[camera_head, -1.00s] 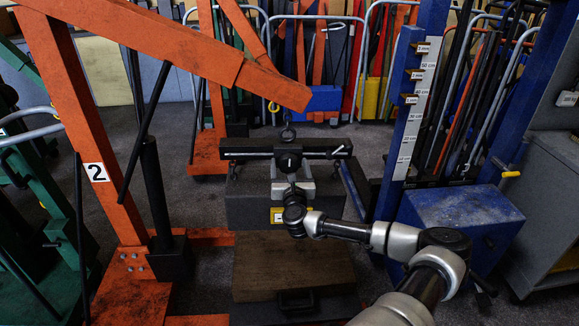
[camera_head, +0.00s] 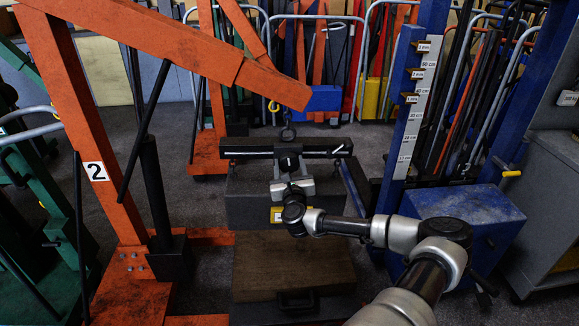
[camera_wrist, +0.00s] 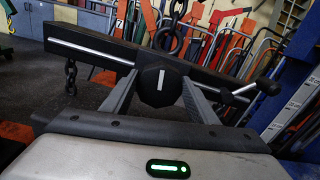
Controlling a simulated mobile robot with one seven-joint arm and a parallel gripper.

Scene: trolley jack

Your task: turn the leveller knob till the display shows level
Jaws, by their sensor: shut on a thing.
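The leveller is a black beam (camera_head: 245,153) hung by a hook from the orange crane. Its black faceted knob (camera_wrist: 158,86) has a white mark and sits mid-beam; in the wrist view the mark is upright while the beam slants down to the right. My gripper (camera_head: 288,168) is shut on the knob, one grey finger on each side in the wrist view (camera_wrist: 158,95). It hides part of the knob in the head view. A small yellow-edged panel (camera_head: 277,214), perhaps the display, shows on the dark block below; its reading is too small to tell and partly covered by my wrist.
The dark block (camera_head: 250,208) hangs or rests just above a brown wooden block (camera_head: 292,265). The orange crane (camera_head: 110,200) stands left, a blue post with a height scale (camera_head: 412,110) right. A T-handle (camera_wrist: 250,90) sticks out at the beam's right.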

